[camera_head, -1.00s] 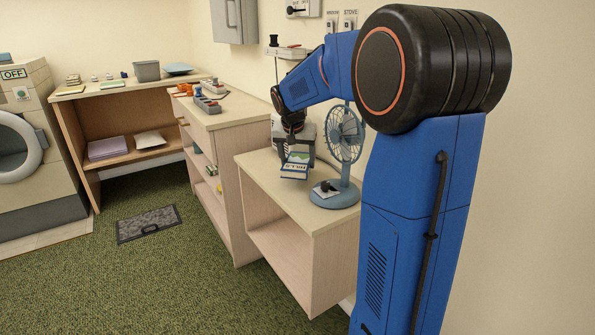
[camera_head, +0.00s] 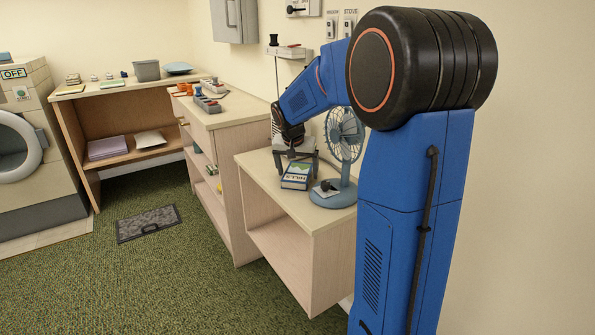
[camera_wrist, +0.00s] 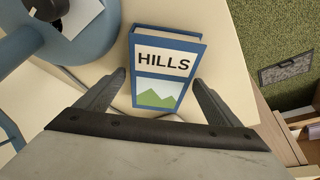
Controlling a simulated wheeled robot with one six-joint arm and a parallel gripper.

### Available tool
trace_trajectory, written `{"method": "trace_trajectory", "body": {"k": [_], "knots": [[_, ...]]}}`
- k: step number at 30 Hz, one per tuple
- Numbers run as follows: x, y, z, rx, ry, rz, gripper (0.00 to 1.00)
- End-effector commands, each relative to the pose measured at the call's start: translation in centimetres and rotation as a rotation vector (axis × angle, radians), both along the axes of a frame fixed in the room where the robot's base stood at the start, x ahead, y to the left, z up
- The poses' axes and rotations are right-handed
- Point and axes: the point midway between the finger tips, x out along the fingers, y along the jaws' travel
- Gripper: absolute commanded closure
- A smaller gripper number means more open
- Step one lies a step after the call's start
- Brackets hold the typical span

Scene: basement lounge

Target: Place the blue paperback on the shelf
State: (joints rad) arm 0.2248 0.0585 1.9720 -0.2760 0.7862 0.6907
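The blue paperback (camera_head: 297,175), with HILLS and a green mountain on its cover, lies face up on the top of the low wooden cabinet (camera_head: 258,163). It also shows in the wrist view (camera_wrist: 164,68). My gripper (camera_head: 297,164) is open above the cabinet top. In the wrist view its two fingers (camera_wrist: 160,78) are spread on either side of the book's mountain end, with visible gaps. The far end of the book extends beyond the fingertips. Open shelves show in the taller unit (camera_head: 205,175), and a small wall shelf (camera_head: 289,53) is behind my arm.
A blue fan (camera_head: 344,140) stands close beside the book, with a dark object (camera_head: 328,186) on its base. Small items crowd the taller unit's top. A grey mat (camera_head: 147,223) lies on the green carpet. The floor in front is otherwise clear.

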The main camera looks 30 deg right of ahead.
Motion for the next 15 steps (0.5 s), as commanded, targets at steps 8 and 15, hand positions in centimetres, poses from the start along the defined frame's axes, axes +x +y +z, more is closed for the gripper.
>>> {"method": "trace_trajectory", "body": {"k": [8, 15], "knots": [[-0.2, 0.2, 1.0, -0.001, -0.002, 0.0, 0.13], [-1.3, 1.3, 4.9, -0.001, -0.005, 0.002, 0.13]]}}
